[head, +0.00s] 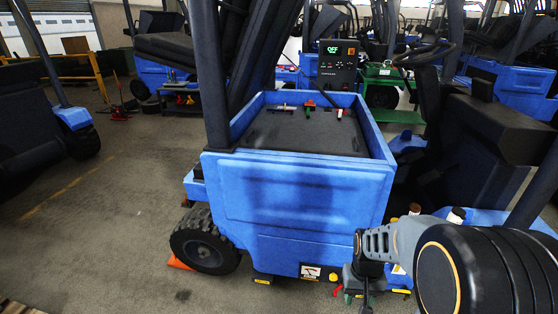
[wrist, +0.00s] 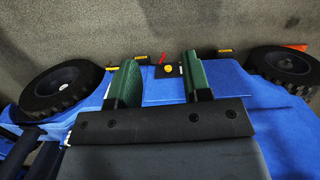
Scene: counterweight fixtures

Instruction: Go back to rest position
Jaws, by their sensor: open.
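My gripper (wrist: 158,62) shows in the wrist view with two green-padded fingers spread apart and nothing between them. Beyond the fingers are a yellow round button (wrist: 168,69) on a dark plate and a small red part (wrist: 162,58). In the head view my gripper (head: 363,286) is at the lower right, by the low front edge of the blue counterweight body (head: 290,195). Its fingers are small and partly hidden there, and I cannot tell whether they touch anything.
The blue vehicle has a dark top (head: 300,130) with several small items on it. A black wheel (head: 204,242) stands at its left, with an orange wedge (head: 180,263) beside it. A display box (head: 338,64) stands behind. Open concrete floor (head: 95,225) lies to the left.

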